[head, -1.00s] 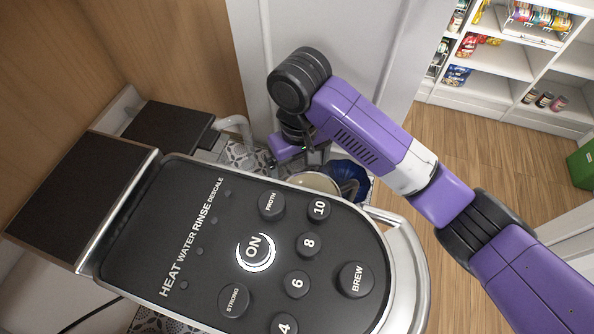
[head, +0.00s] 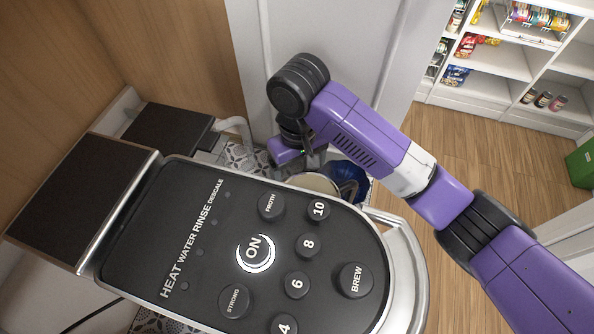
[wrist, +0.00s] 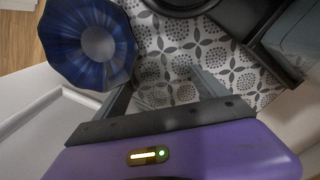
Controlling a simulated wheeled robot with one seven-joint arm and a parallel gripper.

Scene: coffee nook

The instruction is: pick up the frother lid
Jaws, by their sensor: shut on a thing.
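My gripper (head: 314,160) reaches down behind the coffee machine, close to the wall. In the wrist view its two grey fingers (wrist: 163,92) stand a little apart over the patterned tiles, shut on what I take to be the frother lid. I cannot make out the lid's outline clearly between them. In the head view a round beige top (head: 314,183) shows just below the fingers, partly hidden by the machine; I cannot tell whether it belongs to the frother.
The coffee machine (head: 200,255) fills the front. A fluted blue bowl (head: 345,172) stands right of the fingers; it also shows at the upper left of the wrist view (wrist: 65,50). A dark round object (wrist: 180,6) is at that view's top edge. Shelves (head: 500,60) stand far right.

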